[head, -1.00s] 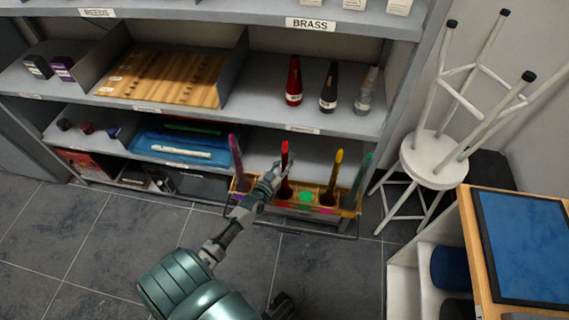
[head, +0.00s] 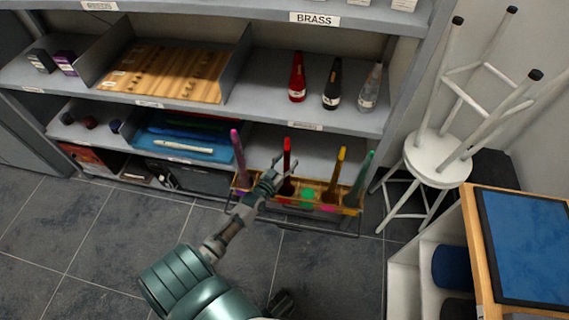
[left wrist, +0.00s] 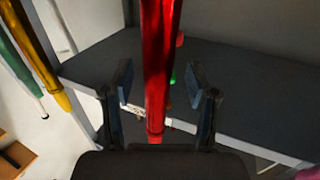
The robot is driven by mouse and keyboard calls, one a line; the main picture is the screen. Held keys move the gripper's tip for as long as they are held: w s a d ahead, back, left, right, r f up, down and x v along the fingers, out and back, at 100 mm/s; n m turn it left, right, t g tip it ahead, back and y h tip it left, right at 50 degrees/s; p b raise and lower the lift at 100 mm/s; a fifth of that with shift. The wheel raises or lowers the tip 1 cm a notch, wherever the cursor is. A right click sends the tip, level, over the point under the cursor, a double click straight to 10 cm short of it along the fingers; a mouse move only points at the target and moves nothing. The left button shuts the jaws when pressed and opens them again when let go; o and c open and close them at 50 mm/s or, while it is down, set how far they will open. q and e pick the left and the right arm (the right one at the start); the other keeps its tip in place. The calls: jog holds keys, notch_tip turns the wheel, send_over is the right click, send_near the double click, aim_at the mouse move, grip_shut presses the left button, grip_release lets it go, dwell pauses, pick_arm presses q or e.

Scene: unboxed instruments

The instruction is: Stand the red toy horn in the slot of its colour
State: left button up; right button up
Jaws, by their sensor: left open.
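The red toy horn (head: 287,151) stands upright at the orange-yellow rack (head: 343,210), between a purple horn and a yellow horn. My left gripper (head: 278,170) is open at the red horn, and its hand hides the horn's lower part and the slot beneath. In the left wrist view the red horn (left wrist: 158,70) runs between the two spread finger pads (left wrist: 160,82), with a gap visible on each side. A green patch (head: 307,194) shows in the rack right of the red horn.
A purple horn (head: 237,155), a yellow horn (head: 337,172) and a green horn (head: 361,177) stand close by in the rack. The shelf above (head: 250,104) holds several dark, red and grey bottle-like items. Grey floor in front is clear.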

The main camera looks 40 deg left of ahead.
pick_arm(q)
jog(key=s+d, duration=0.2)
jog(key=s, duration=0.9)
jog(key=shift+s, duration=0.4)
jog(key=shift+f, duration=0.1)
